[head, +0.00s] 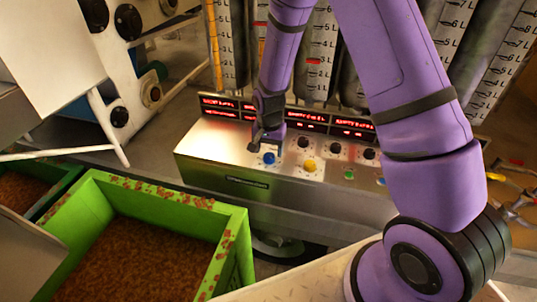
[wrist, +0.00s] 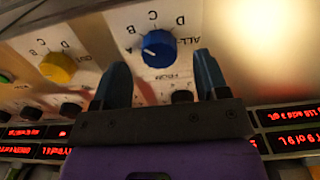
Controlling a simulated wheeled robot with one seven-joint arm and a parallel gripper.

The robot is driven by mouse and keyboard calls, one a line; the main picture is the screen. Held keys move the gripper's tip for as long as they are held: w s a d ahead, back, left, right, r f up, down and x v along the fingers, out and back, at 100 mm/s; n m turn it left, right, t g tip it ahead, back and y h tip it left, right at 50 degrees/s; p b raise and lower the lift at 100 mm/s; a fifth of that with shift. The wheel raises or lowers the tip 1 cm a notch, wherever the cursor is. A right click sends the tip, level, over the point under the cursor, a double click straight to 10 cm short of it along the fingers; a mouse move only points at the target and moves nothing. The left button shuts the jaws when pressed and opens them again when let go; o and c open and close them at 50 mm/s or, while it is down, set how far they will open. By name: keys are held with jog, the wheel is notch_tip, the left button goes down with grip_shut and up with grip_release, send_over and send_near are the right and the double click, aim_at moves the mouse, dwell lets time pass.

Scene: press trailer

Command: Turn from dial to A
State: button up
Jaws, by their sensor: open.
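The blue dial (wrist: 158,48) sits on the pale control panel, with letters D, C and B around it and a word like "ALL" to its right. A label that seems to read "FROM" is just below it. The blue dial (head: 269,158) also shows in the head view. My gripper (wrist: 160,62) is open, its two dark fingers either side of the blue dial's lower edge in the picture. In the head view my gripper (head: 259,136) is above the panel, close behind the dial. I cannot tell whether it touches.
A yellow dial (head: 309,165) stands right of the blue one, and several black knobs (head: 303,142) line the panel behind. Red displays (head: 307,117) and tall graduated cylinders (head: 319,50) rise behind. A green bin (head: 237,240) of brown granules is at front left.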

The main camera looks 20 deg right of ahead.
aim_at(269, 158)
jog(key=shift+f, duration=1.35)
jog(key=c, duration=0.9)
jog(key=shift+n, duration=0.3)
jog(key=n, duration=0.4)
jog(key=shift+n, duration=2.1)
